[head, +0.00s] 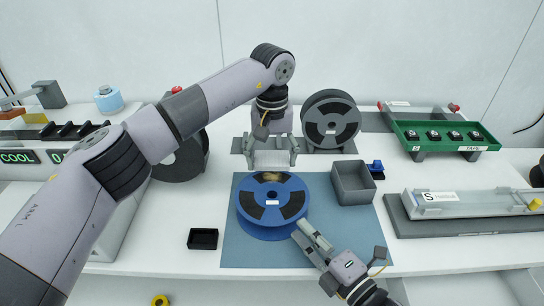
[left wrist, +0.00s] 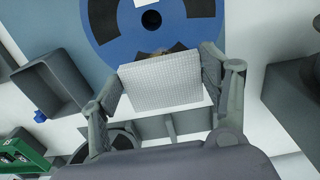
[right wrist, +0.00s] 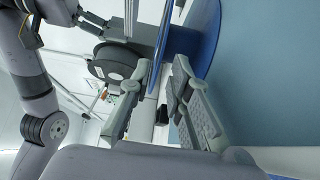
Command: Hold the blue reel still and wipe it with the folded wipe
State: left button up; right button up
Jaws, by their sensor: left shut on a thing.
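The blue reel (head: 244,222) lies flat on a blue mat (head: 232,252), with a brownish smudge (head: 270,177) on its far part. My left gripper (head: 272,162) is shut on the folded wipe, a white pad (left wrist: 160,83) in the left wrist view. It holds the wipe at the reel's far edge, close to the smudge; whether the wipe touches the reel is unclear. My right gripper (head: 301,230) is at the reel's near right edge. In the right wrist view its fingers stand apart on both sides of the blue flange (right wrist: 157,70), with gaps showing.
A grey open bin (head: 352,183) stands right of the reel, with a small blue item (head: 376,166) beside it. A small black tray (head: 203,239) lies to the left. A grey reel (head: 331,121) stands upright behind. A green tray (head: 440,136) is at the back right.

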aim_at(295, 219)
jog(key=shift+x, duration=2.2)
grip_shut()
